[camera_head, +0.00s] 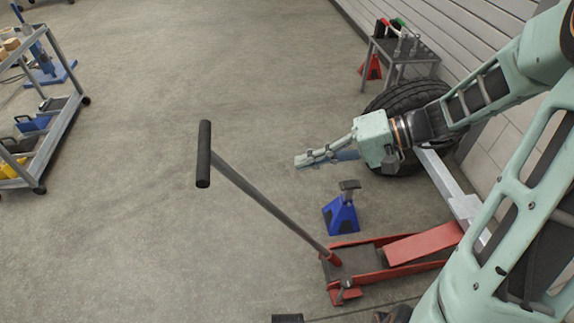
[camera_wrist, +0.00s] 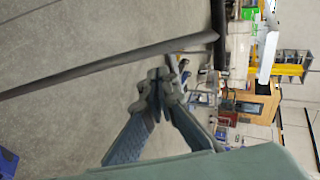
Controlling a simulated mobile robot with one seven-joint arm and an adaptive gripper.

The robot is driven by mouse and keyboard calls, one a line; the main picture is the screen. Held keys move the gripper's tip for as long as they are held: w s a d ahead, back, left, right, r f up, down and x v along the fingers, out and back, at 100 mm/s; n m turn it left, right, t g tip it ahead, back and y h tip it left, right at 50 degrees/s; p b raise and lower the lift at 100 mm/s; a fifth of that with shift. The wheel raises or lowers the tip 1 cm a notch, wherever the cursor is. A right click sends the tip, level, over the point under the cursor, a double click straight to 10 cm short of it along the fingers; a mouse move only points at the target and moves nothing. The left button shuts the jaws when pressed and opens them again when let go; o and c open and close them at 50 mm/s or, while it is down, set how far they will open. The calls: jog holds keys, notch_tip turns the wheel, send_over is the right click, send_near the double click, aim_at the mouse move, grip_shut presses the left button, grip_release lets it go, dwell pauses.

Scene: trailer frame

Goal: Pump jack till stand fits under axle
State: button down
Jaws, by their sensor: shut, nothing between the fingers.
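The red floor jack (camera_head: 400,255) lies on the floor at the lower right of the head view. Its long handle (camera_head: 262,200) leans up to the left, ending in a black crossbar grip (camera_head: 204,153). The blue jack stand (camera_head: 341,214) with a grey post stands upright behind the jack. The grey axle beam (camera_head: 452,190) runs from the tire, partly hidden by my arm. My gripper (camera_head: 300,161) is shut and empty, right of the grip and apart from it. In the wrist view, the handle (camera_wrist: 100,70) passes beyond my fingers (camera_wrist: 157,95).
A black tire (camera_head: 408,97) stands by the trailer's grey side (camera_head: 455,40). A small metal table (camera_head: 403,50) is behind it, with a red stand (camera_head: 372,68) below. A tool cart (camera_head: 60,125) stands at left. The middle floor is clear.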

aim_at(245, 180)
jog(key=b+x, duration=0.3)
jog(key=x, duration=0.9)
jog(key=shift+a+f, duration=0.25)
